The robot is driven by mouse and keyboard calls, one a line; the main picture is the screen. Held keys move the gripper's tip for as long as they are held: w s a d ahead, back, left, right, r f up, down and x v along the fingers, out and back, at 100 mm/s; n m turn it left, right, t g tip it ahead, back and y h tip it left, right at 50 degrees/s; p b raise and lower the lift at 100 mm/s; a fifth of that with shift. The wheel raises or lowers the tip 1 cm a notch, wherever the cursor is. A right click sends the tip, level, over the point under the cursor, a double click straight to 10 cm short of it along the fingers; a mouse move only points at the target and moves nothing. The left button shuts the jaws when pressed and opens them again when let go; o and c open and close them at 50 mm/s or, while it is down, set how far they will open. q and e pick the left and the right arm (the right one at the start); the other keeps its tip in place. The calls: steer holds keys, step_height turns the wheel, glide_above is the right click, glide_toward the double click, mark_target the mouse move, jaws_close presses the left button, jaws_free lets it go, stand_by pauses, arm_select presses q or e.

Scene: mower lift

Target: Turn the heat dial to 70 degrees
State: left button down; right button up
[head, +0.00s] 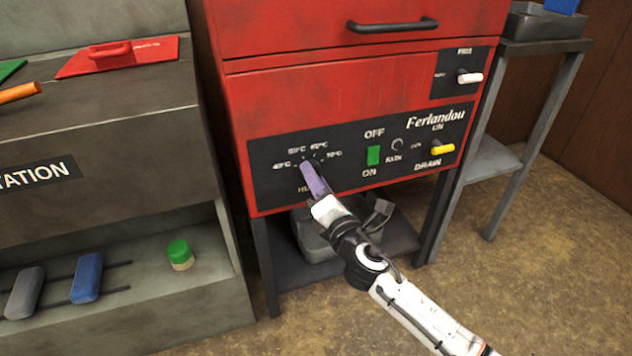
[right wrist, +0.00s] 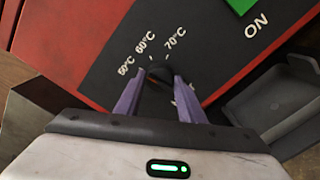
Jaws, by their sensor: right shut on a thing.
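The black heat dial (right wrist: 158,73) sits on the dark control panel (right wrist: 105,72) of the red machine. Marks including 60°C and 70°C are printed around it. My right gripper (head: 309,166) reaches the dial from the front and covers most of it in the head view. In the right wrist view its purple fingers (right wrist: 155,85) stand on either side of the dial, shut on it. I cannot tell which mark the dial points at. My left gripper is not in view.
A green on/off switch (head: 373,155), a yellow drain lever (head: 442,149) and a white-tipped lever (head: 470,77) are to the right on the machine. A grey container (head: 312,240) sits below the panel. A grey workstation (head: 110,120) stands at the left.

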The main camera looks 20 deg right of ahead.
arm_select(q)
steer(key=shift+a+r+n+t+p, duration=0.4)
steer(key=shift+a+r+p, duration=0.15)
steer(key=shift+p, duration=0.65)
arm_select(e)
steer(key=m, duration=1.5)
steer(key=shift+m, duration=0.3)
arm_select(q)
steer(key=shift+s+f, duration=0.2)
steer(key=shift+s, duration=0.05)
